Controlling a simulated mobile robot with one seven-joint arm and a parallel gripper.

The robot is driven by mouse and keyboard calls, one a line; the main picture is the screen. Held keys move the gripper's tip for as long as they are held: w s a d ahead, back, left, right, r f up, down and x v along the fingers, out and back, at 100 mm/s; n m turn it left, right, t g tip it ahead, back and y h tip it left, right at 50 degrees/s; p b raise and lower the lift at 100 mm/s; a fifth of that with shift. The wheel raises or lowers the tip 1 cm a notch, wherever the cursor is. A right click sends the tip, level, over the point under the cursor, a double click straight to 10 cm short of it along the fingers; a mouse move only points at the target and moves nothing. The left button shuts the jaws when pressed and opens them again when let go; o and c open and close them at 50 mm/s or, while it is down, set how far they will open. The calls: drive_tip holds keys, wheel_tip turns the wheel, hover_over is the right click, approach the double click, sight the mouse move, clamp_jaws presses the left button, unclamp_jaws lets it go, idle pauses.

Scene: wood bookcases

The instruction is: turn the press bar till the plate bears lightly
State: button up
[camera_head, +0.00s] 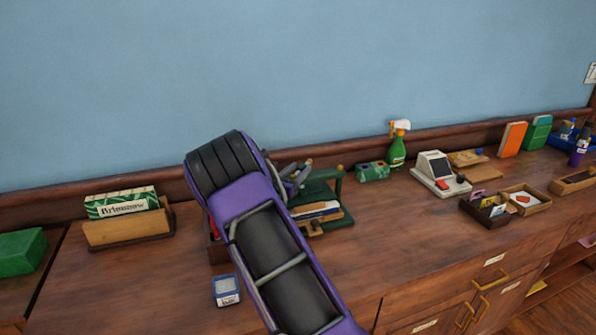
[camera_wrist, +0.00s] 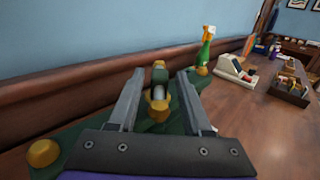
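The press is a green frame with brass knobs, standing on the counter in the head view (camera_head: 322,192). A stack of papers or books (camera_head: 316,210) sits in it; the plate is hard to make out. In the wrist view, a dark green and metal bar (camera_wrist: 158,90) with brass ends lies between the two fingers of my gripper (camera_wrist: 160,74). The fingers stand apart, with gaps showing on both sides of the bar. My gripper (camera_head: 297,176) is at the press's top left in the head view, partly hidden by my purple arm.
A green spray bottle (camera_head: 397,152) and green box (camera_head: 373,171) stand right of the press. A card terminal (camera_head: 437,170) and trays (camera_head: 484,212) are farther right. A card holder (camera_head: 128,231) is left; a small blue box (camera_head: 226,290) is in front. The wall is close behind.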

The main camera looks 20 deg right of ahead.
clamp_jaws()
drive_tip(key=shift+g, duration=0.3)
drive_tip(key=shift+w+a+m+g+h, duration=0.15)
drive_tip(key=shift+m+g+h, duration=0.35)
drive_tip(key=shift+m+h, duration=0.15)
drive_tip(key=shift+w+a+m+g+h+b, duration=0.15)
drive_tip(key=shift+m+g+h+b, duration=0.3)
drive_tip(key=shift+m+g+h, duration=1)
drive_tip(key=shift+g+y, duration=0.25)
drive_tip(key=shift+y, duration=0.15)
drive_tip(key=shift+o, duration=1.2)
unclamp_jaws()
drive_tip(key=shift+r, duration=0.1)
